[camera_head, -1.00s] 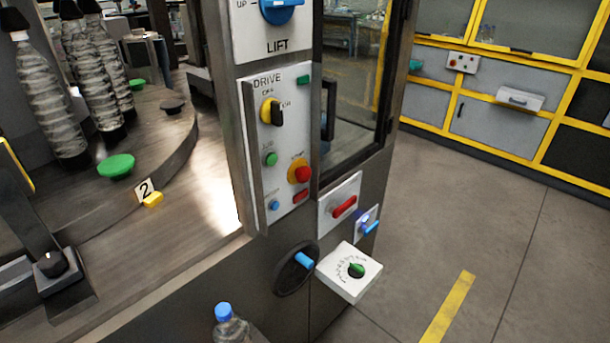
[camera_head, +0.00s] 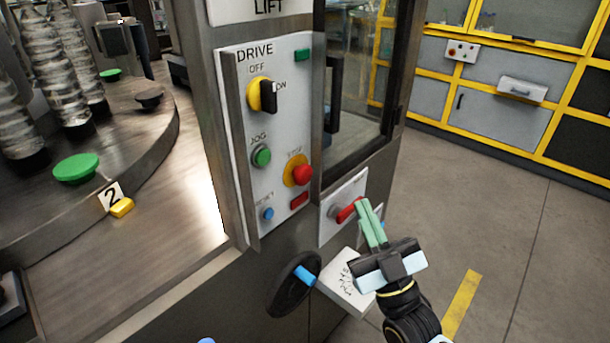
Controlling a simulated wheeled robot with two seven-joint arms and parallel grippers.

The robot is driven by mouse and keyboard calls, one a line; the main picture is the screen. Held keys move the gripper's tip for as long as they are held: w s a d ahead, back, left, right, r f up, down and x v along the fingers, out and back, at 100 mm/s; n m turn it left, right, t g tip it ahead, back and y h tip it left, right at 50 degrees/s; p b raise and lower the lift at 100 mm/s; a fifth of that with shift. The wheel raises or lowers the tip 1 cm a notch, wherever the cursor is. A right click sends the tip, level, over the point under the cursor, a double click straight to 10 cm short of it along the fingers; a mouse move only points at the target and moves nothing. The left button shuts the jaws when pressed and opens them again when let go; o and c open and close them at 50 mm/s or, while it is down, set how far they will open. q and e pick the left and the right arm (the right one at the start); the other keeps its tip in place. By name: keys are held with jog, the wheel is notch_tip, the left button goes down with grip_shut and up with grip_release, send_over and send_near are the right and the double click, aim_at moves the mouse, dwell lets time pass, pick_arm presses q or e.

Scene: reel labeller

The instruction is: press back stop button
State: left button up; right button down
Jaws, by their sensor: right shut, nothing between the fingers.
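A red stop button (camera_head: 303,173) on a yellow ring sits on the white DRIVE panel (camera_head: 283,210), under a small STOP label. My right gripper (camera_head: 364,209) is at the lower right of the panel, fingers shut, empty and pointing up. Its green fingertips overlap the end of a red handle (camera_head: 347,212) in the picture; whether they touch it I cannot tell. The tips are below and right of the red button, apart from it. My left gripper is out of view. Nothing here is labelled as a back button.
The panel also has a black OFF/ON knob (camera_head: 268,96), a green jog button (camera_head: 262,156) and a blue button (camera_head: 267,214). A black handwheel (camera_head: 284,297) with a blue grip is below. Glass and a door frame stand right of the panel. Open floor lies to the right.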

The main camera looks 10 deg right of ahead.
aim_at(302, 174)
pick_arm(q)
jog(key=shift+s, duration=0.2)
pick_arm(e)
jog(key=shift+s+r, duration=0.15)
jog(key=shift+r, duration=0.1)
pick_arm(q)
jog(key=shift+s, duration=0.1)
